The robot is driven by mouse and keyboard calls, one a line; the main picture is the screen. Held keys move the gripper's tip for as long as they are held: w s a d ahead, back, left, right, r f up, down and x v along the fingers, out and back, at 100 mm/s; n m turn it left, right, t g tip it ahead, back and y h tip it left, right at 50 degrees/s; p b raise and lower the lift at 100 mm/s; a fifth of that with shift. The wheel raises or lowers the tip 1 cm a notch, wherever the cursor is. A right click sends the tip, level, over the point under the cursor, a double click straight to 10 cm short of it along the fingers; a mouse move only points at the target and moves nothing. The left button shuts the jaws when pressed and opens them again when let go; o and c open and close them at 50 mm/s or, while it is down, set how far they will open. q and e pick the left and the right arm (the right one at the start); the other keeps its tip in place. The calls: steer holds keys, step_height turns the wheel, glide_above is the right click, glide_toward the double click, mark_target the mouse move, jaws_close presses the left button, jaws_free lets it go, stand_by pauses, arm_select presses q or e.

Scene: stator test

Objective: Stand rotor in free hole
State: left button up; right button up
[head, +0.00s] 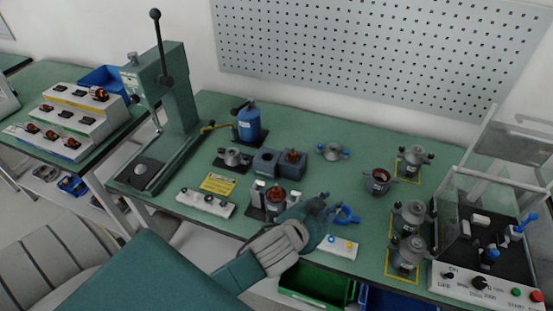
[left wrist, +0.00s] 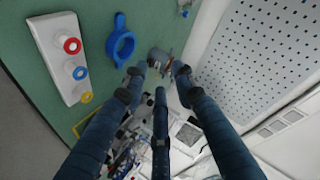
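A grey block (head: 265,162) stands mid-bench; its left hole looks empty. A rotor with a copper-brown top (head: 291,157) stands in its right part. My left gripper (head: 324,203) is low over the front of the bench, right of and nearer than the block. In the left wrist view its dark blue fingers (left wrist: 159,80) are spread, and I see nothing clearly gripped. My right gripper is not in view.
A blue ring (head: 345,213) and a white strip with coloured rings (head: 338,246) lie beside my left gripper. A fixture (head: 272,198) with a copper-wound part is close to its left. A press (head: 175,100) and blue bottle (head: 249,123) stand left; a test station (head: 490,245) stands right.

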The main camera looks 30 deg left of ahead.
arm_select(q)
steer(key=w+d+r+m+t+h, duration=0.25)
steer(key=d+r+m+h, duration=0.25)
steer(key=d+r+m, duration=0.45)
steer(key=w+d+r+m+t+h, duration=0.2)
steer(key=w+d+r+m+h, duration=0.3)
steer(key=r, duration=0.8)
steer(key=s+d+m+g+h, duration=0.75)
steer(key=d+m+g, duration=0.2)
steer(key=m, duration=0.85)
steer(key=s+a+f+m+g+y, duration=0.2)
steer(key=a+f+m+g+y, duration=0.65)
steer(key=a+f, duration=0.5)
steer(key=a+y, duration=0.3)
steer(key=a, duration=0.6)
steer(key=w+a+f+m+t+y, duration=0.1)
steer(key=a+y, duration=0.2)
steer(key=a, duration=0.6)
steer(key=a+m+y, duration=0.1)
steer(key=a+y, duration=0.2)
steer(key=a, duration=0.5)
steer(key=shift+w+a+f+y, duration=0.3)
steer(key=shift+w+a+f, duration=0.1)
step_height(320, 180, down, 5)
steer(key=b, duration=0.3)
steer(key=shift+f, duration=0.3)
